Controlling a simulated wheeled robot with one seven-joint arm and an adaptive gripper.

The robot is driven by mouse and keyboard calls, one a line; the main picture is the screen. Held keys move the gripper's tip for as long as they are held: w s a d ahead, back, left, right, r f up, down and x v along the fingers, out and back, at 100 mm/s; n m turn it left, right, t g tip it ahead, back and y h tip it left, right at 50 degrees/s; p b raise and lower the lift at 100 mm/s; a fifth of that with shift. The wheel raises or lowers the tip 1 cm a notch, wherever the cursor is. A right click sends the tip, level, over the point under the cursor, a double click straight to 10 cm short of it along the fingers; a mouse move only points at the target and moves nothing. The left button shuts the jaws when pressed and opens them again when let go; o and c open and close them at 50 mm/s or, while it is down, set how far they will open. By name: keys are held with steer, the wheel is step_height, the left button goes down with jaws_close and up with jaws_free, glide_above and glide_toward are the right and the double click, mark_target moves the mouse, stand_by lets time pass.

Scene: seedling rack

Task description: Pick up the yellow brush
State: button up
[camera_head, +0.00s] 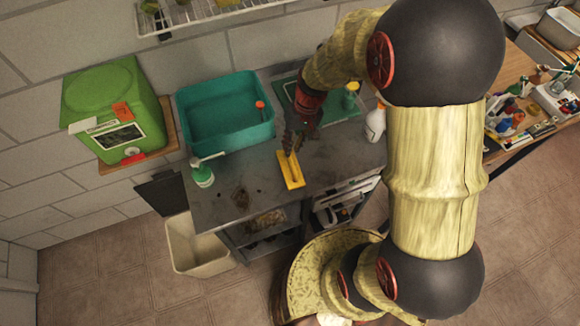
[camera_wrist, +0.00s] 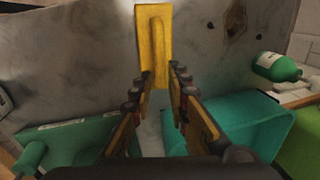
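The yellow brush (camera_head: 290,170) lies on the dark grey worktop (camera_head: 222,208), near its front edge. In the wrist view the brush (camera_wrist: 154,40) is a yellow block with a raised handle. My gripper (camera_head: 294,140) is at the brush's back end in the head view. In the wrist view my gripper's two fingers (camera_wrist: 158,82) are spread apart, and the near end of the brush shows between or just beyond their tips. I cannot tell whether the fingers touch it.
A teal tub (camera_head: 200,125) stands behind the brush, and a green-and-white pump bottle (camera_head: 203,174) stands to its left. A white spray bottle (camera_head: 375,124) stands to the right. A green box (camera_head: 105,95) is at far left. A bin (camera_head: 195,250) stands below the worktop.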

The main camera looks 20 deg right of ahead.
steer(key=shift+w+a+f, duration=0.1)
steer(key=shift+f, duration=0.45)
steer(key=shift+w+a+f, duration=0.1)
steer(key=shift+f, duration=0.4)
steer(key=f, duration=0.2)
steer(key=a+f+b, duration=0.1)
steer(key=f, duration=0.1)
steer(key=shift+s+f, duration=0.15)
steer(key=shift+f, duration=0.25)
steer(key=shift+c, duration=0.6)
jaws_close()
